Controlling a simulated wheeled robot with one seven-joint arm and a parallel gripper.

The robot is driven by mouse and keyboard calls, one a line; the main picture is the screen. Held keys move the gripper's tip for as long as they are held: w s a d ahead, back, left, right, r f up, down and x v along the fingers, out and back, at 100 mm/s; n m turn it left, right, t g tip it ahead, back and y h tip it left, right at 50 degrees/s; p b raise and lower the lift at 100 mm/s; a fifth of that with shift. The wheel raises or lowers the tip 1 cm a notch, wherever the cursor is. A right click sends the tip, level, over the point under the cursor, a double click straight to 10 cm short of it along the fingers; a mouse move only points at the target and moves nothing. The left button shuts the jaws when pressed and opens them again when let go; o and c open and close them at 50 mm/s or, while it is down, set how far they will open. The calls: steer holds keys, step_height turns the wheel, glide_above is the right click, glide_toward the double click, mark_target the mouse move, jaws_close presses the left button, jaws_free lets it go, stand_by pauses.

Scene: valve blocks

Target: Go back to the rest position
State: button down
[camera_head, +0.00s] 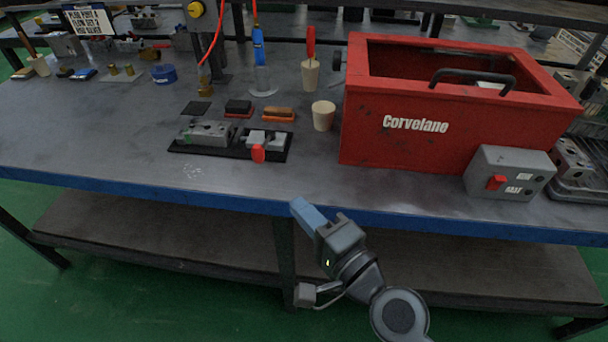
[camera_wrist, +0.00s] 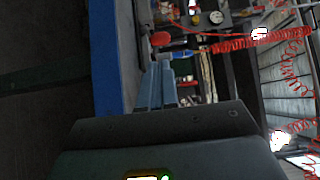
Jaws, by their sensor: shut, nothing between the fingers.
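My gripper (camera_head: 300,206) is in front of the workbench's blue front edge in the head view, at about the middle of the bench. Its blue fingers are together and empty, pointing up and to the left. In the wrist view the fingers of my gripper (camera_wrist: 156,88) lie side by side, with the blue bench edge to their left. Valve blocks (camera_head: 210,133) lie on a black mat (camera_head: 222,154) on the bench, behind and left of my gripper and apart from it. A small red part (camera_head: 258,153) shows at the mat's right end.
A large red toolbox (camera_head: 420,144) stands on the bench at right, with a grey switch box (camera_head: 508,173) before it. A beige cup (camera_head: 323,116) and two small brushes or blocks (camera_head: 278,115) stand behind the mat. The bench's left front (camera_head: 90,150) is clear.

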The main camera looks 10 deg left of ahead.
steer(key=s+d+f+n+h, duration=0.1)
steer(key=s+d+f+h, duration=0.15)
steer(key=s+d, duration=0.35)
steer(key=s+d+f+n+t+h, duration=0.1)
steer(key=s+d+f+h, duration=0.15)
steer(key=s+d, duration=0.3)
steer(key=s+d+f+n+h, duration=0.1)
steer(key=s+d+f+h, duration=0.15)
steer(key=s+d, duration=0.3)
steer(key=s+d+r+n+h, duration=0.2)
steer(key=s+d+r+n, duration=0.1)
steer(key=s, duration=0.6)
steer(key=s+d+r+n+h, duration=0.2)
steer(key=s+d+r, duration=0.3)
steer(key=s+r, duration=0.3)
steer(key=shift+s+n+t+h, duration=0.3)
steer(key=shift+s+n+h, duration=0.1)
steer(key=shift+n, duration=0.3)
